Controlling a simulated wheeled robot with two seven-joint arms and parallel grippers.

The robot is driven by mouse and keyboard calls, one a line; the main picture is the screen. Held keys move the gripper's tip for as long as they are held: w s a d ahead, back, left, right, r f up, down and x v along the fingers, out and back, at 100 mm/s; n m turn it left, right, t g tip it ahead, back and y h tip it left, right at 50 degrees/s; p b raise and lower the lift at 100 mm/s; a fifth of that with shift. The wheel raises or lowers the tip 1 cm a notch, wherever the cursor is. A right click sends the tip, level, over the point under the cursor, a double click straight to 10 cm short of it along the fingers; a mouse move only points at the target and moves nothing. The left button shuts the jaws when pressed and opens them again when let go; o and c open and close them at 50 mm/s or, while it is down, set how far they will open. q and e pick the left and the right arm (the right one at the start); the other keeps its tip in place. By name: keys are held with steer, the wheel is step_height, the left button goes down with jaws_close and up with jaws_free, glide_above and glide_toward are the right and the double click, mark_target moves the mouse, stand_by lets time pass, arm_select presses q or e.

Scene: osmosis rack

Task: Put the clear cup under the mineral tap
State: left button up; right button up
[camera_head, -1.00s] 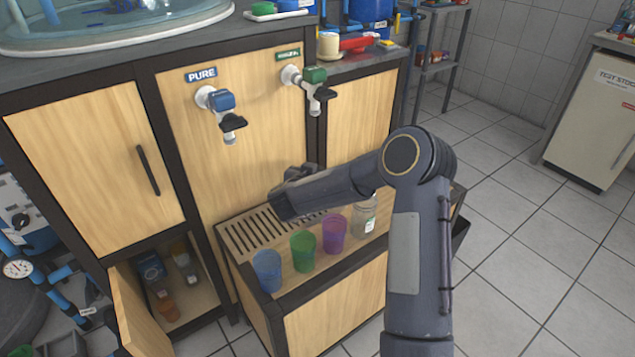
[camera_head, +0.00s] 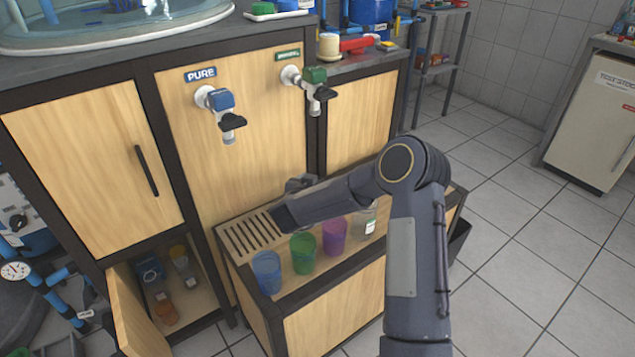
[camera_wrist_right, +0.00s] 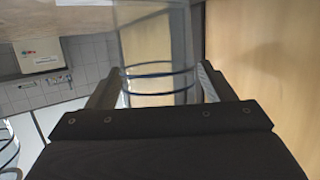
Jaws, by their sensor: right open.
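The green-handled tap (camera_head: 316,90) has a small green label above it whose print is too small to read surely. My right gripper (camera_head: 298,184) is low over the slatted shelf, below and slightly left of that tap, partly hidden by its own forearm. In the right wrist view, my right gripper (camera_wrist_right: 160,82) is open, with one finger on each side of a clear cup (camera_wrist_right: 160,90) with dark rim lines. The cup is hidden behind my arm in the head view, so I cannot tell whether it touches the shelf. My left gripper is out of view.
Blue (camera_head: 267,272), green (camera_head: 303,254) and purple (camera_head: 334,236) cups stand along the shelf's front, with a labelled clear jar (camera_head: 369,226) beside them, partly behind my arm. The blue-handled PURE tap (camera_head: 222,108) is left. A lower cabinet door (camera_head: 135,315) hangs open.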

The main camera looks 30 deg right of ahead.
steer(key=shift+r, duration=0.2)
steer(key=s+a+r+n+t+y+p, duration=0.2)
steer(key=s+a+r+n+t+y, duration=0.25)
steer(key=a+r+y, duration=0.6)
steer(key=s+a+r+n+y, duration=0.2)
steer(key=s+a+r, duration=0.3)
steer(key=s+r, duration=0.25)
steer(key=s+a+f+n+g+y, duration=0.1)
steer(key=s+f+g, duration=0.3)
steer(key=s, duration=0.9)
steer(key=s+a+f+g+y, duration=0.1)
steer(key=s+f+g, duration=0.3)
steer(key=s, duration=0.9)
steer(key=shift+s+a+n, duration=0.3)
steer(key=shift+a+n, duration=0.05)
steer(key=shift+a, duration=0.05)
steer(key=shift+r+y, duration=0.1)
steer(key=shift+y, duration=0.15)
